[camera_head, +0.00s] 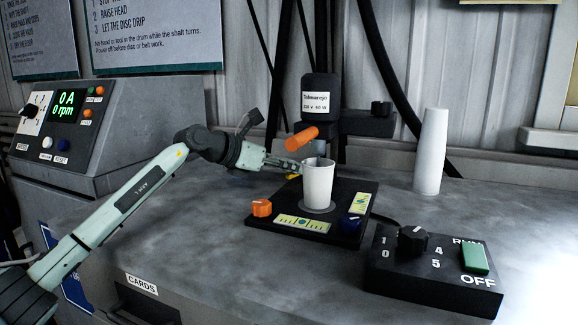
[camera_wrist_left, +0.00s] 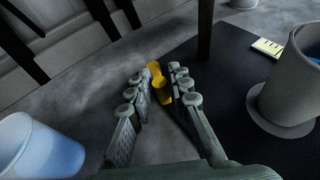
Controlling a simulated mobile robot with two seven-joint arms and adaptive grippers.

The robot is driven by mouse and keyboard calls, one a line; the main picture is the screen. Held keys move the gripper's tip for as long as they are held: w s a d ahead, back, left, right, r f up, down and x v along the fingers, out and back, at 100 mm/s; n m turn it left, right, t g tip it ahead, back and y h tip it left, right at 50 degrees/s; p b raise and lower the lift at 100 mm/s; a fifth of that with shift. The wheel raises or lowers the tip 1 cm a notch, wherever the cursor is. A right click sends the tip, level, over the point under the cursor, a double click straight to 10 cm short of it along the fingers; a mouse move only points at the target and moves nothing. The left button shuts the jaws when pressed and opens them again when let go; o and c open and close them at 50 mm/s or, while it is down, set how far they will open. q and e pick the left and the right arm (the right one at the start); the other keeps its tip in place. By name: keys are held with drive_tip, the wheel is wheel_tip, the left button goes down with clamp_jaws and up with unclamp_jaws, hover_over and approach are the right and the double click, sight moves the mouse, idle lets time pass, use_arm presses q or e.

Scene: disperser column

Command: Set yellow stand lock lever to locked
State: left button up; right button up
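The yellow lock lever (camera_wrist_left: 158,82) shows in the left wrist view at the left edge of the black stand base (camera_wrist_left: 225,100). My left gripper (camera_wrist_left: 160,76) is open, with one finger on each side of the lever; contact cannot be told. In the head view my left gripper (camera_head: 291,165) is behind and left of the white cup (camera_head: 318,186) on the stand base (camera_head: 345,236). Only a small yellow piece (camera_head: 291,177) shows below its fingers there. The rest of the lever is hidden. My right gripper is in neither view.
An orange knob (camera_head: 262,208) is at the base's front left. A cup stack (camera_head: 431,150) and a switch box (camera_head: 435,270) stand right. Another cup (camera_wrist_left: 38,150) is lower left in the wrist view.

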use_arm(q)
clamp_jaws()
drive_tip(key=shift+s+d, duration=0.1)
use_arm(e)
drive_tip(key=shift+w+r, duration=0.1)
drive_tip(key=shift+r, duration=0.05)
use_arm(q)
drive_tip(key=shift+s+d+n+y, duration=0.1)
drive_tip(key=shift+n+y, duration=0.2)
drive_tip(key=shift+s+d+f+n+t+y, duration=0.25)
drive_tip(key=shift+d+n+t+y, duration=0.3)
drive_tip(key=shift+t, duration=0.25)
drive_tip(key=shift+s+d+n+t+y+b, duration=0.25)
drive_tip(key=shift+n+t+y+b, duration=0.25)
drive_tip(key=shift+n+y+b, duration=0.45)
drive_tip(key=shift+r, duration=0.2)
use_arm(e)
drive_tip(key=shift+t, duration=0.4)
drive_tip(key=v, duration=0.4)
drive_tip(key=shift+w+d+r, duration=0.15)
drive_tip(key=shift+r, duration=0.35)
